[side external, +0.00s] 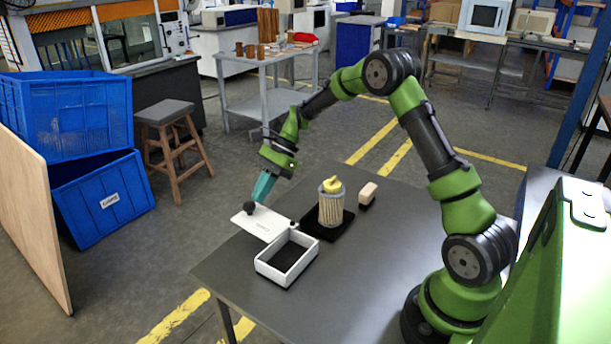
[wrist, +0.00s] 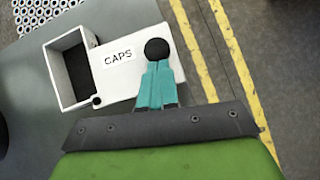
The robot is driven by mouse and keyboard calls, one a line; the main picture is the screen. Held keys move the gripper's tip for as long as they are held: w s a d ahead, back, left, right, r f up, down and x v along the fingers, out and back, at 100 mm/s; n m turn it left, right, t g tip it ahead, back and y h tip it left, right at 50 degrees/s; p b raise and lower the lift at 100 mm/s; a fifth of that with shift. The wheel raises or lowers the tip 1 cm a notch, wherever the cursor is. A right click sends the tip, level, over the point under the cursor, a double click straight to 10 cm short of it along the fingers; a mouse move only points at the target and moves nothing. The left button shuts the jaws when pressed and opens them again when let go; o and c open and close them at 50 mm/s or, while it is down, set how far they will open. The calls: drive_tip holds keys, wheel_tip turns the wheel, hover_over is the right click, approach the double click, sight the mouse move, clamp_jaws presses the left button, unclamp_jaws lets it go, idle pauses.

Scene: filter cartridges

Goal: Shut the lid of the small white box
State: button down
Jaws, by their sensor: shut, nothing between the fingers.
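The small white box (side external: 258,262) stands open on the grey table, its dark inside empty as far as I can see. Its white lid (side external: 257,224) is swung back away from the box, lying out flat near the table's edge. A black ball knob (side external: 249,207) sits near the lid's outer end. The wrist view shows the box (wrist: 53,80), the lid (wrist: 110,31) with a label reading CAPS, and the knob (wrist: 157,49). My gripper (wrist: 157,68), with teal fingers, is shut and empty. Its fingertips are right at the knob; I cannot tell whether they touch it.
A pleated filter cartridge (side external: 331,209) with a yellow top stands on a black mat (side external: 310,229) just right of the box. A small beige-and-black block (side external: 368,193) lies behind it. The table's front right (side external: 350,280) is clear.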

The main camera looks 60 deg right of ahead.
sight(253, 204)
drive_tip(key=shift+a+n+g, duration=0.3)
drive_tip(key=shift+a+n, duration=0.2)
drive_tip(key=shift+a+n+g, duration=1)
drive_tip(key=shift+a+n, duration=0.25)
drive_tip(key=shift+n, duration=0.15)
drive_tip(key=a+n+g, duration=0.1)
drive_tip(key=s+a+n, duration=0.1)
drive_tip(key=shift+a+n+g, duration=0.15)
drive_tip(key=shift+n+g, duration=0.25)
drive_tip(key=s+a+n+g+h, duration=0.1)
drive_tip(key=a+n, duration=0.1)
drive_tip(key=shift+s+n+g, duration=0.1)
drive_tip(key=shift+n+g, duration=0.2)
drive_tip(key=shift+s+a+n+g+h, duration=0.6)
drive_tip(key=shift+s+n+h, duration=0.35)
drive_tip(key=shift+s+n, duration=0.5)
drive_tip(key=shift+s+a+n+g+h, duration=0.65)
drive_tip(key=shift+s+n+h, duration=0.4)
drive_tip(key=shift+n, duration=0.7)
drive_tip(key=shift+s+a+n+g+h, duration=0.6)
drive_tip(key=shift+s+n+h, duration=0.3)
drive_tip(key=shift+s+n, duration=0.55)
drive_tip(key=shift+w+n, duration=0.15)
drive_tip(key=shift+n, duration=0.1)
